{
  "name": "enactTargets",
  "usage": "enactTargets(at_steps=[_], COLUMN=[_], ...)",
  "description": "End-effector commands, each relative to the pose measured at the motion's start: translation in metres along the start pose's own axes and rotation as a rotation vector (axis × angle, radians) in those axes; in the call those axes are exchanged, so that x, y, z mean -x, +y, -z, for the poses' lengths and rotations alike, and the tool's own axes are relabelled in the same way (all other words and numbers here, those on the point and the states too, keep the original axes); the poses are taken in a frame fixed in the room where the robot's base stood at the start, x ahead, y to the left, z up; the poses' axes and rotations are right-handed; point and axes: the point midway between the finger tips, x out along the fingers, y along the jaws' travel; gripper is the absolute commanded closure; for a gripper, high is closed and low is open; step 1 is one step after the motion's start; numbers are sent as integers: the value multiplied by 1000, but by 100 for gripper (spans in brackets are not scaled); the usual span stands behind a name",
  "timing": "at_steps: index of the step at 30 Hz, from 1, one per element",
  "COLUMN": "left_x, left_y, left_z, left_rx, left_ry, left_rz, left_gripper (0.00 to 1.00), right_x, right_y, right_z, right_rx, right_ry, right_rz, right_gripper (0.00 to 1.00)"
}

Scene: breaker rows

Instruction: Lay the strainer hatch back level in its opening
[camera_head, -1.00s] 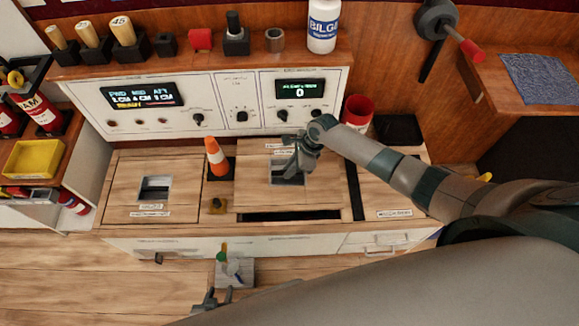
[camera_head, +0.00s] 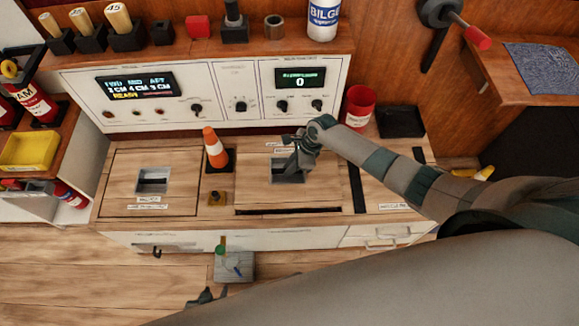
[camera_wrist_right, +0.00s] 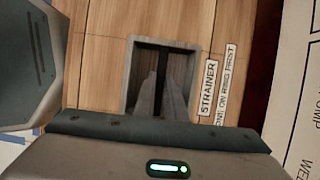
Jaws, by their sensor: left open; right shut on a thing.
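The strainer hatch (camera_head: 257,196) is the wooden panel in the middle of the counter, with a square recessed grip. My right gripper (camera_head: 288,170) reaches into that recess and is shut on the grip bar. In the right wrist view (camera_wrist_right: 160,95) the fingers close around the dark bar, beside the STRAINER label (camera_wrist_right: 209,89). A thin dark gap (camera_head: 288,211) shows along the hatch's front edge; I cannot tell whether the panel is fully level. My left gripper (camera_head: 207,297) is open and empty, low in the head view near the floor.
Another hatch (camera_head: 120,185) lies further left. A red cup (camera_head: 359,107) and black tray (camera_head: 401,122) are behind right. A dark strip (camera_head: 357,188) runs right of the hatch.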

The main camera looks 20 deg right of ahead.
Motion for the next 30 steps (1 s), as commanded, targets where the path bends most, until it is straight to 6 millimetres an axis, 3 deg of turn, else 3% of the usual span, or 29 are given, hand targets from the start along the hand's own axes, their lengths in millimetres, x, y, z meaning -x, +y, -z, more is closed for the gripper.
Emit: enactTargets(at_steps=[30], left_x=[9], left_y=[0], left_z=[4], left_rx=[0], left_ry=[0], left_rz=[0], left_gripper=[59], right_x=[2], right_y=[-2], right_z=[-2], right_rx=[1], right_ry=[-4], right_rz=[3], right_gripper=[100])
